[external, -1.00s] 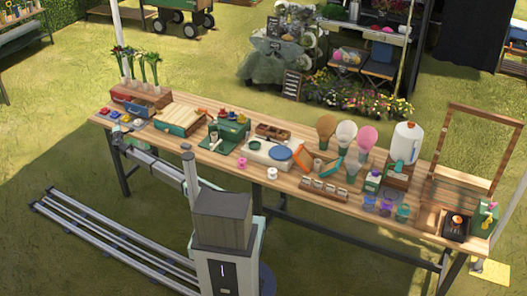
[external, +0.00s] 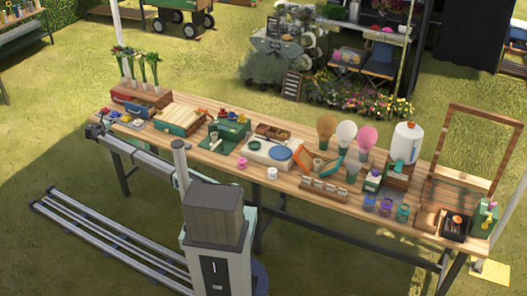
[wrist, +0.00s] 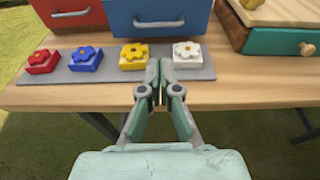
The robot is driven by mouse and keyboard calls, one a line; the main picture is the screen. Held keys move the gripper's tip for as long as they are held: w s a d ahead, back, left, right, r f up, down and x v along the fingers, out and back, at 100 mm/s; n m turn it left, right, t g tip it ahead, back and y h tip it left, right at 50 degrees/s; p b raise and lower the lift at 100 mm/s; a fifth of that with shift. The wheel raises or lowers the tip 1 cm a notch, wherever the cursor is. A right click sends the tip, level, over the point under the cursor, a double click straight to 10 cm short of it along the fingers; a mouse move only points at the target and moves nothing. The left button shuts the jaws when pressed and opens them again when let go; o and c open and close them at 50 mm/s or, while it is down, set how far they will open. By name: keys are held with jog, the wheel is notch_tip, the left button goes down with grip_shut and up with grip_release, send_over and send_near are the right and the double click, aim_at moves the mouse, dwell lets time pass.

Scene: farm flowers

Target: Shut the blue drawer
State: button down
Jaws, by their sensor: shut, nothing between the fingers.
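The blue drawer (wrist: 185,12) is at the top middle of the wrist view, with a grey bar handle (wrist: 158,23) on its front. Its front sits slightly lower in the picture than the red drawer beside it; how far it stands out is hard to tell. In the external view the blue drawer (external: 136,109) is at the table's left end, in the wooden drawer unit. My gripper (wrist: 160,68) is shut and empty, in front of the blue drawer and apart from it, near the table's front edge. In the external view my gripper (external: 93,130) is small.
A red drawer (wrist: 68,14) is left of the blue one. A grey strip (wrist: 110,73) with red, blue, yellow and white flower blocks lies between my gripper and the drawers. A teal drawer box (wrist: 275,42) stands at right. Flower vases (external: 140,72) stand behind.

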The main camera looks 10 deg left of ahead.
jog(key=x, duration=1.3)
jog(key=shift+w+f, duration=0.1)
jog(key=shift+w, duration=0.3)
jog(key=shift+d, duration=0.1)
